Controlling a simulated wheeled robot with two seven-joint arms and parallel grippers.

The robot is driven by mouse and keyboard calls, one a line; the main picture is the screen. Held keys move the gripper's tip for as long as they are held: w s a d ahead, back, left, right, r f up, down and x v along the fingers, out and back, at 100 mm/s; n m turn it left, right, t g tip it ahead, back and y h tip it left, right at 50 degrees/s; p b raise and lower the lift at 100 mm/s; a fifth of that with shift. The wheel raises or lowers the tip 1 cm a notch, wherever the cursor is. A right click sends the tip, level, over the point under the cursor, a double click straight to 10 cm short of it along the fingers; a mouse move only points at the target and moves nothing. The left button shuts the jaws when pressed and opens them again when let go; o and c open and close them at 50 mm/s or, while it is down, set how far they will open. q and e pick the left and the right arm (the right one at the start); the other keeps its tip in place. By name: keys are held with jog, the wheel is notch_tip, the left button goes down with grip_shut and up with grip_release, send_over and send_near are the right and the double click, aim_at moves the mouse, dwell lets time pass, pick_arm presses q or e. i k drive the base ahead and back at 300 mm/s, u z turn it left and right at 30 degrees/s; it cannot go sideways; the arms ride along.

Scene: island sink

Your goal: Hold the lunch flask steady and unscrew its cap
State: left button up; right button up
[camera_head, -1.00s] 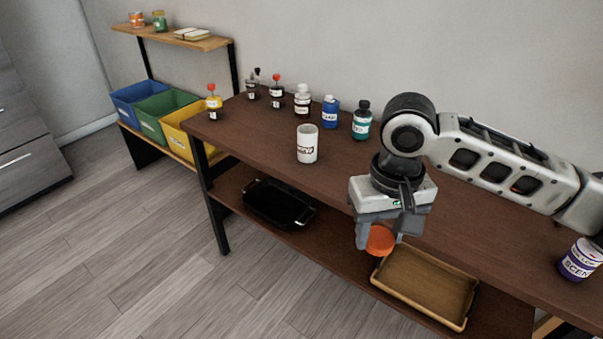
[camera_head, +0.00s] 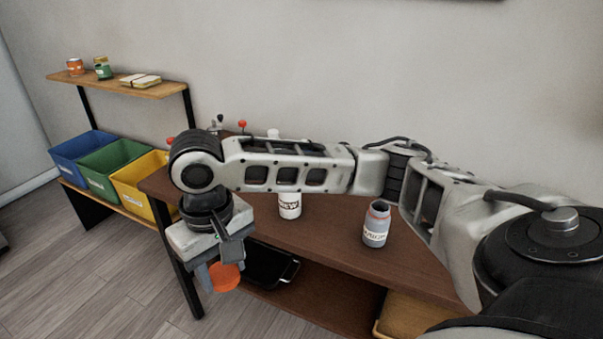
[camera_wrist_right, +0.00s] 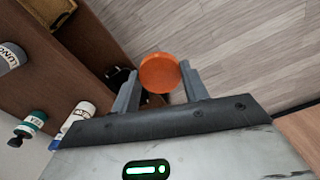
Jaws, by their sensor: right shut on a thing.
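The lunch flask (camera_head: 376,226) is a grey-blue jar with a white label. It stands upright and uncapped on the brown bench, with a reddish rim at its open mouth. It also shows at the left edge of the right wrist view (camera_wrist_right: 10,57). My right gripper (camera_head: 222,274) is shut on the orange cap (camera_head: 226,279), apart from the flask and left of it, out past the bench's front edge. The cap is between the fingers in the right wrist view (camera_wrist_right: 160,73). My left gripper is not in view.
A white container (camera_head: 289,205) stands on the bench (camera_head: 335,240), partly behind my right arm. Bottles behind it are mostly hidden. A black tray (camera_head: 268,265) lies on the lower shelf. Blue (camera_head: 82,152), green (camera_head: 115,170) and yellow (camera_head: 145,185) bins stand at the left.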

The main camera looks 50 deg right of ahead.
aim_at(378, 219)
jog(key=z, duration=0.45)
jog(key=i, duration=0.85)
jog(key=z, duration=0.9)
